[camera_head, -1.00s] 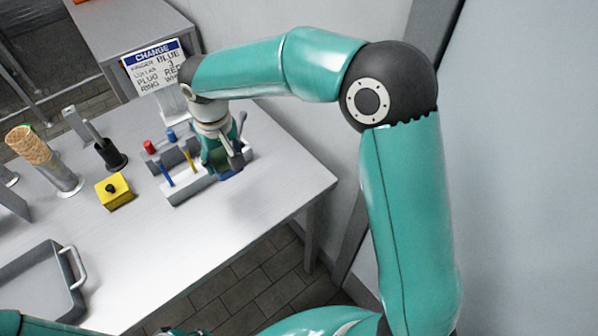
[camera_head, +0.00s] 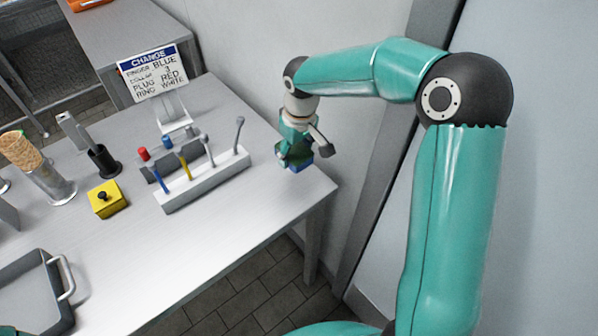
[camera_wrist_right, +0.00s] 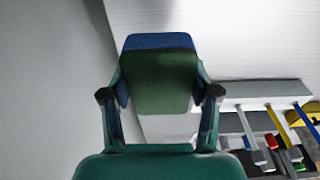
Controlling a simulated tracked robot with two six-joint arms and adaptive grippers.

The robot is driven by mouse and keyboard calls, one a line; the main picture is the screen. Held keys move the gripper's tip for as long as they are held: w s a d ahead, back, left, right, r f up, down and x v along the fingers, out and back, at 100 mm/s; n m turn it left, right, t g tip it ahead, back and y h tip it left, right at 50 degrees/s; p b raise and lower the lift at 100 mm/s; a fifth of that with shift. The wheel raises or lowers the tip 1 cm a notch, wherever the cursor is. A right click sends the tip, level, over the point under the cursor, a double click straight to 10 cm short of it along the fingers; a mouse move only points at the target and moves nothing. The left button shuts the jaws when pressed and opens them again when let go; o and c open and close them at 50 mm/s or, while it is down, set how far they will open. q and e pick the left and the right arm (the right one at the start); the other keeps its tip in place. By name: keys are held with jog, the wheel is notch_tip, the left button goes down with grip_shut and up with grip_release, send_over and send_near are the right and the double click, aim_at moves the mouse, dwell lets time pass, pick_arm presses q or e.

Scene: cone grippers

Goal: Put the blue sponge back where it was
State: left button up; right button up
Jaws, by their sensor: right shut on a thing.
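The blue sponge (camera_head: 298,167) has a green side and a blue side, and it is near the right end of the table in the head view. My right gripper (camera_head: 297,152) is shut on it. In the right wrist view the sponge (camera_wrist_right: 160,78) sits between the two fingers, one on each side, with its green face towards the camera. I cannot tell whether the sponge touches the table top. My left gripper is out of view.
The white rack (camera_head: 206,181) with several tools stands left of the sponge. A sign (camera_head: 150,72) is behind it. A yellow box (camera_head: 107,200), a cone holder (camera_head: 56,186) and a grey tray (camera_head: 32,281) are further left. A wall is close on the right.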

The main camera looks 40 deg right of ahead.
aim_at(298, 153)
notch_tip(298, 153, down, 8)
jog(key=shift+f, duration=0.15)
dwell(0.3)
jog(key=shift+f, duration=0.1)
jog(key=o, duration=1.1)
jog(key=r, duration=0.4)
jog(key=s+r, duration=0.1)
jog(key=r, duration=0.7)
jog(key=shift+s+r, duration=0.15)
jog(key=shift+s, duration=0.05)
